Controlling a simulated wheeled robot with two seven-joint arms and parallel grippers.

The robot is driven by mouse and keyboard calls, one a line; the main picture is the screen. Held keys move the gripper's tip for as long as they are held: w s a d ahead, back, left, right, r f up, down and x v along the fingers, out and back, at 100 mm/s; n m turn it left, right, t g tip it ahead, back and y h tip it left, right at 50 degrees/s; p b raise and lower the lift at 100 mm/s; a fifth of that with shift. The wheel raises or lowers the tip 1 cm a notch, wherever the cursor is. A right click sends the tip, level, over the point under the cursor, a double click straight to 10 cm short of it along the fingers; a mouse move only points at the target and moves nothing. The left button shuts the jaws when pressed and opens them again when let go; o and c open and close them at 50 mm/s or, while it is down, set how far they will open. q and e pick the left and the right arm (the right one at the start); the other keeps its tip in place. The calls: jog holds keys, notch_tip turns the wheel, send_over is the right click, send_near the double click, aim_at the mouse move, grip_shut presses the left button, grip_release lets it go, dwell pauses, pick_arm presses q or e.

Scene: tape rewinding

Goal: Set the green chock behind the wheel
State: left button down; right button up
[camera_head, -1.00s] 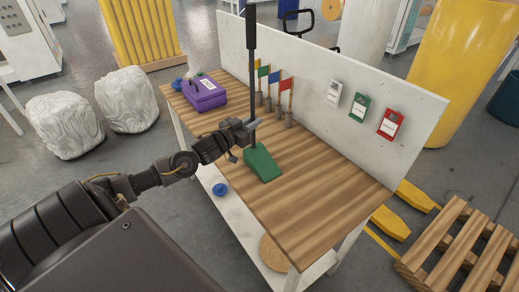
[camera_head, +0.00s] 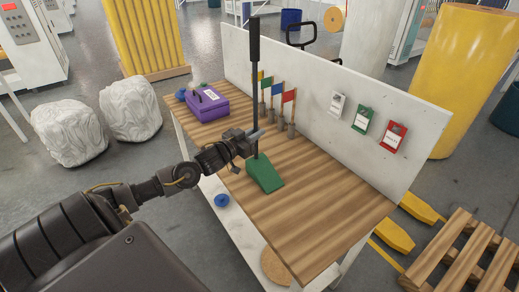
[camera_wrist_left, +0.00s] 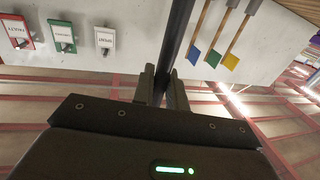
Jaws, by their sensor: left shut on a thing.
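The green chock (camera_head: 264,174) is a wedge with a tall upright black handle (camera_head: 255,85). My left gripper (camera_head: 253,141) is shut on the handle, a little above the wedge. In the left wrist view the dark handle (camera_wrist_left: 174,40) runs between the two fingers (camera_wrist_left: 163,88), and the wedge is out of sight. No wheel that I can make out is in view. My right gripper is not in view.
The wooden bench (camera_head: 315,215) is clear to the right of the chock. A purple box (camera_head: 207,104) and several small flags in holders stand behind and left. A white back panel (camera_head: 310,75) carries three tags. A slatted wooden pallet (camera_head: 465,250) lies on the floor at right.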

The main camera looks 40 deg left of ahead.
pick_arm(q)
jog(key=shift+r, duration=0.35)
